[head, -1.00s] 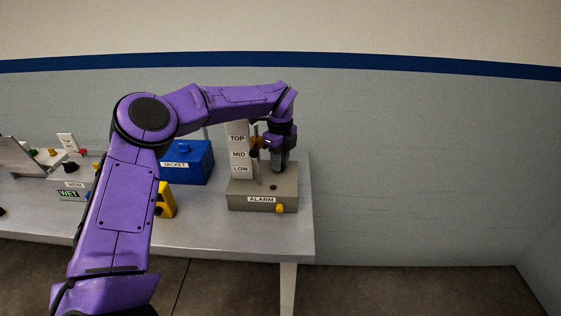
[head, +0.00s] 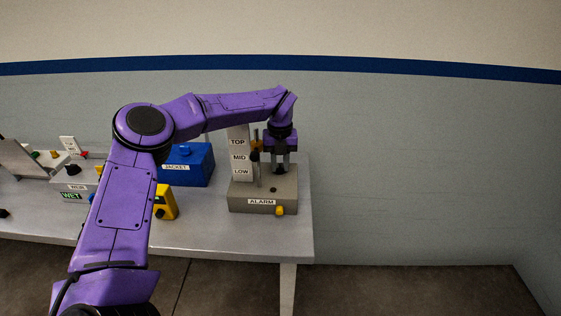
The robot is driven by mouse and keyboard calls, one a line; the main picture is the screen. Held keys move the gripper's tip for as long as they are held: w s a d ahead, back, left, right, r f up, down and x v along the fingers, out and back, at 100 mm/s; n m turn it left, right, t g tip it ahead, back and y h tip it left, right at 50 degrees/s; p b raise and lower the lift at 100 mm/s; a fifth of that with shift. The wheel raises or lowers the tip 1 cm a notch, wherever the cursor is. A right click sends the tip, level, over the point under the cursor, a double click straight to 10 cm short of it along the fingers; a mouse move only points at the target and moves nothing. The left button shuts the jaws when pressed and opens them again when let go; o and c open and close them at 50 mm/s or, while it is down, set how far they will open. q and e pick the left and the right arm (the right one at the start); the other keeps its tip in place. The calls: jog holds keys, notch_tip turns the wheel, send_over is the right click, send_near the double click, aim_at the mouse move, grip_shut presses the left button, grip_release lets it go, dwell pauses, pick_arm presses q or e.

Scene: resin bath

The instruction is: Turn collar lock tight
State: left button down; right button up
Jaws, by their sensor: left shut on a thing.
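The grey alarm stand (head: 240,205) sits at the right end of the bench, with an upright scale (head: 238,155) marked TOP, MID and LOW. My left gripper (head: 284,164) points down just right of the rod, above the stand's base. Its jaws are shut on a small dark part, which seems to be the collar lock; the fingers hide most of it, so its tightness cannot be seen. My right gripper is not in view.
A yellow knob (head: 280,211) is on the stand's front, and a small dark hole or button on its top. A blue JACKET box (head: 195,165) and a yellow block (head: 167,203) stand to the left. The bench (head: 225,236) is clear in front.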

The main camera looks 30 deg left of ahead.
aim_at(280, 164)
pick_arm(q)
jog(key=shift+r+m, duration=0.1)
jog(key=shift+m, duration=0.5)
jog(key=c, duration=1.2)
grip_release()
jog(key=shift+c, duration=0.2)
notch_tip(280, 164, up, 10)
jog(key=b, duration=0.1)
jog(key=shift+r, duration=0.2)
jog(key=shift+w+r, duration=0.1)
